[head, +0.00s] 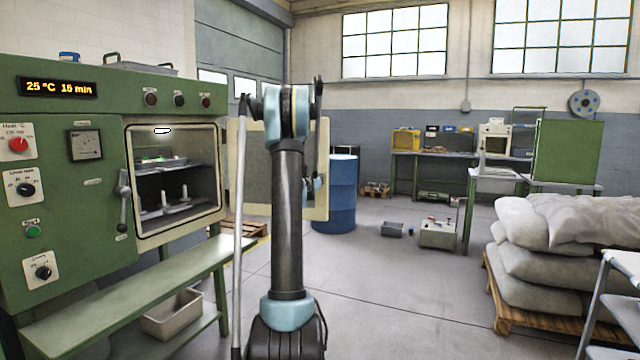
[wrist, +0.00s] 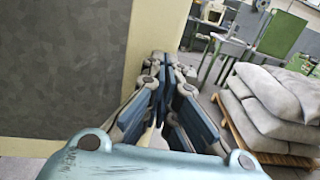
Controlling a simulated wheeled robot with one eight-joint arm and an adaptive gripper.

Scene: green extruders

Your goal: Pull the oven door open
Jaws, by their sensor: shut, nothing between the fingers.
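The green oven (head: 110,150) stands at the left in the head view, its lit chamber (head: 195,190) uncovered, with trays inside. Its door (head: 256,180) is swung wide out to the right, partly hidden behind my arm. In the wrist view the door's grey mottled panel (wrist: 60,70) and cream rim (wrist: 150,35) fill the left side. My gripper (wrist: 163,65) is shut and empty at the cream rim; I cannot tell whether it touches. In the head view my gripper (head: 312,188) shows small beside the door. A lever handle (head: 123,200) is on the oven front, left of the opening.
A green bench (head: 130,300) with a grey bin (head: 172,314) below runs before the oven. A blue drum (head: 337,195) stands behind the door. Grey sacks (head: 550,250) on a pallet are at the right.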

